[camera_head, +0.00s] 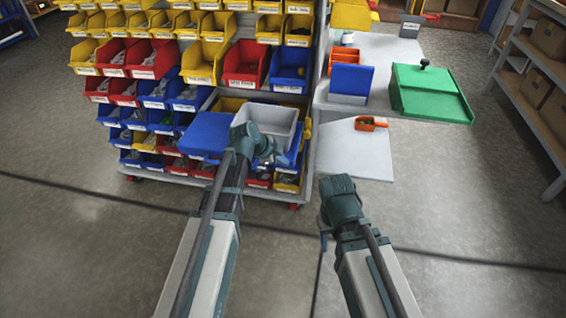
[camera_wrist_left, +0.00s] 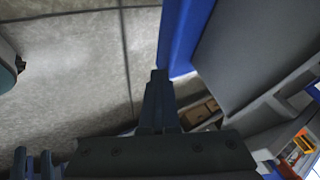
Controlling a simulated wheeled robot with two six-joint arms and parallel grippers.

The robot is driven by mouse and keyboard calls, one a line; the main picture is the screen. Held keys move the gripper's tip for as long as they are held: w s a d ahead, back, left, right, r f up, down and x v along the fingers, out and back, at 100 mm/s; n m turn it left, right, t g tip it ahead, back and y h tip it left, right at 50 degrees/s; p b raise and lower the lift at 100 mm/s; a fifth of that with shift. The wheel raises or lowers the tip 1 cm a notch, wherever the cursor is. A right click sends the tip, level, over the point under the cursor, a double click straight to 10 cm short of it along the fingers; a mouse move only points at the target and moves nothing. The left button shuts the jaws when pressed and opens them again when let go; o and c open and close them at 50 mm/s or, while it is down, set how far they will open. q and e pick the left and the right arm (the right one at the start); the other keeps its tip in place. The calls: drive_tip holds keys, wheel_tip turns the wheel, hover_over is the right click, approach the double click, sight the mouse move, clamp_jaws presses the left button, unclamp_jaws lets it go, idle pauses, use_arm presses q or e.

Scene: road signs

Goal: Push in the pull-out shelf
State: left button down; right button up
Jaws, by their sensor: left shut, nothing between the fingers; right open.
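A light grey board (camera_head: 345,158) sticks out low on the right side of the bin rack, below a second grey shelf (camera_head: 385,55); it looks like the pull-out shelf, though I cannot be sure. A small orange bin (camera_head: 370,124) sits at its far part. My left gripper (camera_head: 274,158) is in front of the rack, left of the board, below a grey bin (camera_head: 270,118). In the left wrist view its fingers (camera_wrist_left: 160,78) are shut and empty, close to a blue edge (camera_wrist_left: 180,45) and a grey panel (camera_wrist_left: 255,50). My right gripper (camera_head: 323,240) is open, in front of the board's near edge.
The rack holds several yellow, red and blue bins (camera_head: 243,64). Another rack (camera_head: 535,90) is at the right. The floor (camera_head: 450,200) between is clear.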

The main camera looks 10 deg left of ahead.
sight(298, 124)
use_arm(q)
drive_tip(key=w, duration=2.1)
drive_tip(key=shift+d, duration=0.4)
drive_tip(key=shift+w, duration=0.25)
drive_tip(key=shift+w, duration=0.1)
